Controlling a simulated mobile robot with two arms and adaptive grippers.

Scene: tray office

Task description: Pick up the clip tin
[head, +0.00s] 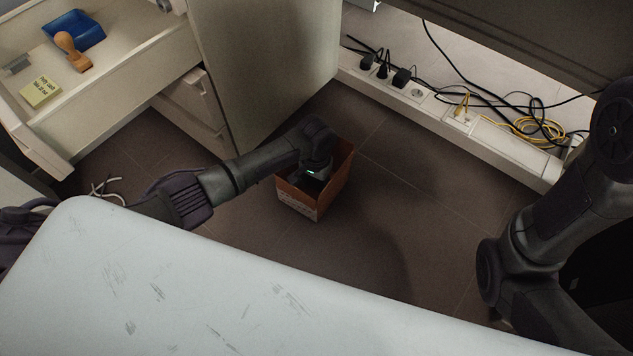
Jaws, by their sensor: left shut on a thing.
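My left arm reaches over the white surface and down to the small orange-brown box on the floor (299,203). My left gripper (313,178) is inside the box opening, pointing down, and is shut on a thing. The thing between its fingers is hidden by the gripper and the box walls. I cannot make out a clip tin anywhere in the head view. My right arm shows at the right edge, but its gripper is not in view.
An open drawer (110,85) at upper left holds a blue tray (73,30), a wooden stamp (72,50) and a yellow note (40,92). A cabinet panel (265,60) stands close behind my left arm. Cables (530,125) and plugs line the wall trunking. The floor right of the box is clear.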

